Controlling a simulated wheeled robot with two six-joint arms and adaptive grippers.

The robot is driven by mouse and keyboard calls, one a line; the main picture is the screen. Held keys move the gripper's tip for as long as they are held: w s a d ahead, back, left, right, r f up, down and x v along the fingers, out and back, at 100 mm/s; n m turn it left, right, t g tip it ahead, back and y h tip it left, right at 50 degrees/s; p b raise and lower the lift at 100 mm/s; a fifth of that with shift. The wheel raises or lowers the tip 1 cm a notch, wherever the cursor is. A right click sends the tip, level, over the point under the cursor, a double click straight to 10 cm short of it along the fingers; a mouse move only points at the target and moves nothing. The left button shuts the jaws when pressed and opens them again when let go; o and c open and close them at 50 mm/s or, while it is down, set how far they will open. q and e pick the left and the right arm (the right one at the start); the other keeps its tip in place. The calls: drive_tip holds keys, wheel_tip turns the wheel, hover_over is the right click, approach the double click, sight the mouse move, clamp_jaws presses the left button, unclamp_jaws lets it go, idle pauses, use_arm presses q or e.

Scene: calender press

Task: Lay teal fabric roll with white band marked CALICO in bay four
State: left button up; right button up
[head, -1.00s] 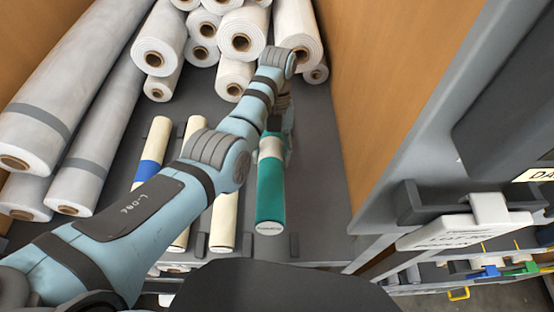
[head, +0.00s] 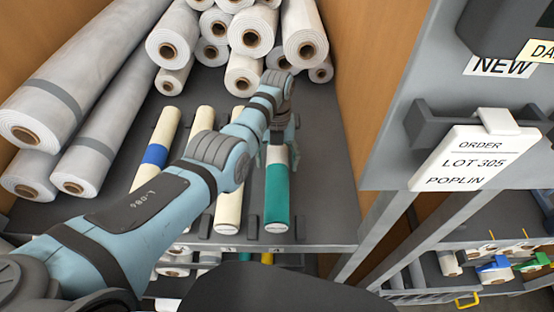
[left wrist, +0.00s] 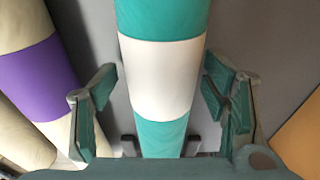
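The teal fabric roll with a white band (head: 277,200) lies lengthwise on the dark shelf at the right end of a row of cream rolls, its near end by the shelf's front edge. No lettering is readable on it. My left gripper (head: 279,152) is over the band. In the left wrist view its fingers (left wrist: 162,100) stand open on either side of the white band (left wrist: 160,76), with gaps between them and the roll. Small labels on the front edge (head: 310,248) are too small to read. My right gripper is out of view.
Cream rolls, one with a blue band (head: 155,155), lie to the left; a purple-banded roll (left wrist: 52,75) is nearest. Large white rolls (head: 250,30) are stacked behind. A wooden side wall (head: 365,90) and a hanging order card (head: 470,155) reading POPLIN stand to the right.

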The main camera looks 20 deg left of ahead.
sight(277, 149)
use_arm(q)
drive_tip(key=shift+w, duration=0.2)
drive_tip(key=r, duration=0.4)
drive_tip(key=w+r, duration=0.1)
drive_tip(key=r, duration=0.6)
drive_tip(key=shift+w+a+r, duration=0.2)
drive_tip(key=shift+w+r, duration=0.2)
